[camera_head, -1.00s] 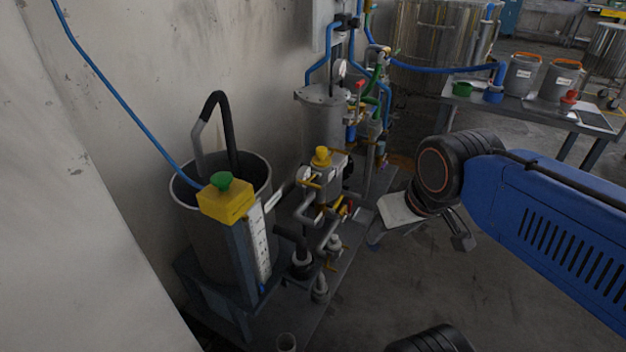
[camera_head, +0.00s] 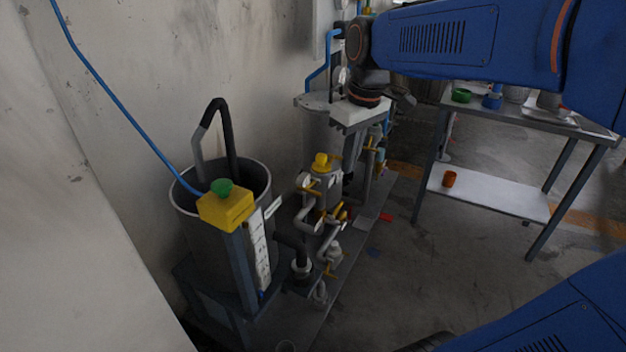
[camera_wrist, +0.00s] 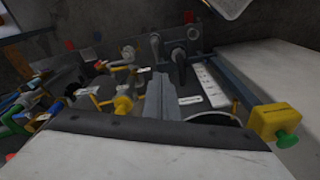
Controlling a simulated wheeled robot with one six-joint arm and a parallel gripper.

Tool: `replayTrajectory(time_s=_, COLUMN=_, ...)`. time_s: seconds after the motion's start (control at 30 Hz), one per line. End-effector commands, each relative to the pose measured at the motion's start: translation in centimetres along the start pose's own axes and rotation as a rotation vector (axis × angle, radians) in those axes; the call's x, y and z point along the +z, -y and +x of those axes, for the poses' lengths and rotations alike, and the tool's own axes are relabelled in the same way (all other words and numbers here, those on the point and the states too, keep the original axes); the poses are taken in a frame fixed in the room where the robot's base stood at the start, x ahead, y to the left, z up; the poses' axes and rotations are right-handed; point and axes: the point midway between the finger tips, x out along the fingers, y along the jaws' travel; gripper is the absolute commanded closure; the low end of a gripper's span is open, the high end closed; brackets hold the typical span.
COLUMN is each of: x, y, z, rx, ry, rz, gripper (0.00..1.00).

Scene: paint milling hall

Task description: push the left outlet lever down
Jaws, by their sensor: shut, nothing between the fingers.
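Several yellow levers (camera_head: 341,212) sit on the grey pipework beside the wall in the head view. Yellow handles (camera_wrist: 84,92) also show left of my fingers in the wrist view. I cannot tell which one is the left outlet lever. I see no clear contact with a lever.
A grey bucket (camera_head: 183,212) with a black hose stands at the left, behind a yellow box (camera_head: 226,206) with a green button. The floor between is mostly clear.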

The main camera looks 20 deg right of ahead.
Motion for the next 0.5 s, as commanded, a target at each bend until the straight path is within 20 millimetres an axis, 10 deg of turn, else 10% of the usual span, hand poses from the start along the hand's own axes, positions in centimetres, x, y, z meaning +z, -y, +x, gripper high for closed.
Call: replayTrajectory(time_s=0.5, x=-12.1, y=-2.9, z=0.8, rx=-0.144, ry=0.142, rz=-0.279, gripper=1.00)
